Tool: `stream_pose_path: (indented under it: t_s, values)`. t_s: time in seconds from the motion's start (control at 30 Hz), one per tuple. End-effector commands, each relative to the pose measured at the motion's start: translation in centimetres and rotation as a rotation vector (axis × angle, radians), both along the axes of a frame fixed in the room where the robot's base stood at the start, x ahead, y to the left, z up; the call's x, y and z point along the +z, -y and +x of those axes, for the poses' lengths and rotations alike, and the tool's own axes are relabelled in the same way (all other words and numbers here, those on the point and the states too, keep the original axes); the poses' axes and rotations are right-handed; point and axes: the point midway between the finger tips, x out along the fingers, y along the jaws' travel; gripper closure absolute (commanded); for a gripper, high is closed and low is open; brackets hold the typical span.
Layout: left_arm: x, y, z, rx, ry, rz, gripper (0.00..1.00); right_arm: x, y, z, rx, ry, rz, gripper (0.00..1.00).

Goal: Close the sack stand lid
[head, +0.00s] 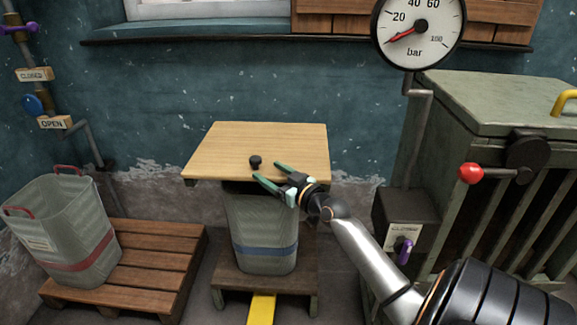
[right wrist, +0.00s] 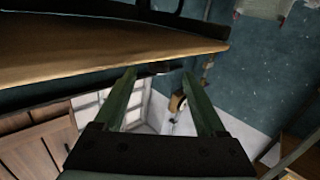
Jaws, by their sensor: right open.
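The sack stand holds a pale wooden lid (head: 270,140) with a small black knob (head: 255,161) near its front edge. The lid lies over the stand, nearly flat; I cannot tell whether it rests fully on the frame. A grey sack (head: 262,218) with a blue band (head: 265,252) hangs below it. My right gripper (head: 266,171) is open and empty at the lid's front edge, its fingers pointing towards the knob. In the right wrist view, the lid (right wrist: 90,62) crosses the upper left, close to the open fingertips (right wrist: 160,76). My left gripper is not in view.
A sack with a red band (head: 85,255) stands on a wooden pallet (head: 150,262) at the left. A green cabinet (head: 500,110) and a red-knobbed lever (head: 471,173) stand at the right. A pressure gauge (head: 435,45) hangs above. A yellow pedal (head: 261,309) lies below the stand.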

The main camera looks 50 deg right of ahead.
Motion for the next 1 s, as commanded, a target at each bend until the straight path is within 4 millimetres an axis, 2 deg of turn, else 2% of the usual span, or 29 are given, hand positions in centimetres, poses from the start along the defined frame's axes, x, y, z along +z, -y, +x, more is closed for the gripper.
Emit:
stream_pose_path:
  t_s: [0.2, 0.43, 0.63, 1.0]
  values:
    - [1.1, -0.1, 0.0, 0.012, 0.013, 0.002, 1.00, 0.1, -0.4, -3.6, 0.000, -0.003, -0.001, 0.27]
    - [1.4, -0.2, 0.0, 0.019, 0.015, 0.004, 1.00, 0.1, -0.6, -6.2, 0.000, -0.004, 0.000, 0.27]
    - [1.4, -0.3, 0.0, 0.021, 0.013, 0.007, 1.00, 0.2, -0.7, -7.2, 0.000, -0.002, 0.001, 0.27]
    - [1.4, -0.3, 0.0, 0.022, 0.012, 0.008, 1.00, 0.2, -0.7, -7.2, 0.000, -0.001, 0.001, 0.27]
